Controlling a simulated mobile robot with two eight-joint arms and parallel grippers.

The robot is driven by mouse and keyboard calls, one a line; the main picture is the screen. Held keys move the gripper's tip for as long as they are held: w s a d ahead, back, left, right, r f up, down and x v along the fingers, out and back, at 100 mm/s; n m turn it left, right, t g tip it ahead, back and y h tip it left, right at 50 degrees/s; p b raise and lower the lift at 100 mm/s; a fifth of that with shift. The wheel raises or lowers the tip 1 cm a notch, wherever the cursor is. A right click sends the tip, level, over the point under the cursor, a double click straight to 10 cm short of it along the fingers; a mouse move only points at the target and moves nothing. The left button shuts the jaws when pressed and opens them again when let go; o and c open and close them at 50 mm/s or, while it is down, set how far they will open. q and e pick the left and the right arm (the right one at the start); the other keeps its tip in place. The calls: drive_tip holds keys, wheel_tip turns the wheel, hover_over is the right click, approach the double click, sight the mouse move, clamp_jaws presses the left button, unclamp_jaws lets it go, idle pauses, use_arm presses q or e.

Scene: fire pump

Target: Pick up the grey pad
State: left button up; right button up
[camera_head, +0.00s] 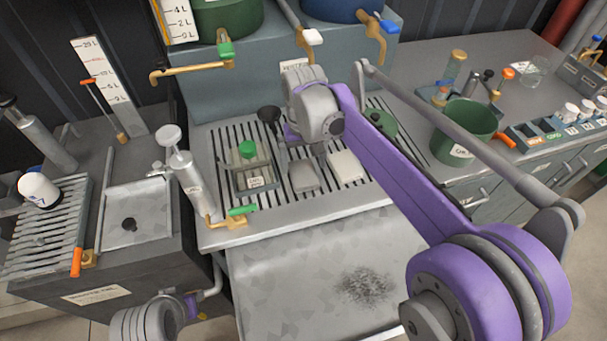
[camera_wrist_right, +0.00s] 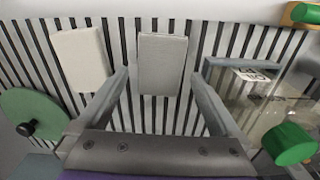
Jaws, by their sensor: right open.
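The grey pad (camera_head: 304,176) lies flat on the slatted rack of the bench. In the right wrist view the grey pad (camera_wrist_right: 161,63) is straight ahead, between the fingers in the picture. My right gripper (camera_head: 301,158) is open and empty, just above and behind the pad in the head view. Its fingers (camera_wrist_right: 160,80) spread wider than the pad; contact does not show. A paler, cream pad (camera_head: 346,167) lies beside it, and shows at left in the wrist view (camera_wrist_right: 82,58). Part of my left arm shows at the bottom left; its gripper fingers do not show.
A clear container with a green knob (camera_head: 250,178) stands left of the grey pad. A green disc with a black knob (camera_wrist_right: 32,112) lies past the cream pad. A green pot (camera_head: 463,132) stands at right. A metal pump with a green lever (camera_head: 190,180) stands at left.

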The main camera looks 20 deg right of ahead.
sight(303, 172)
drive_tip(key=shift+f, duration=1.35)
drive_tip(key=c, duration=1.2)
drive_tip(key=shift+o, duration=0.2)
drive_tip(key=shift+r, duration=0.1)
wheel_tip(303, 172, up, 10)
drive_tip(key=p, duration=0.1)
drive_tip(key=o, duration=0.6)
drive_tip(key=c, duration=0.4)
drive_tip(key=shift+c, duration=0.2)
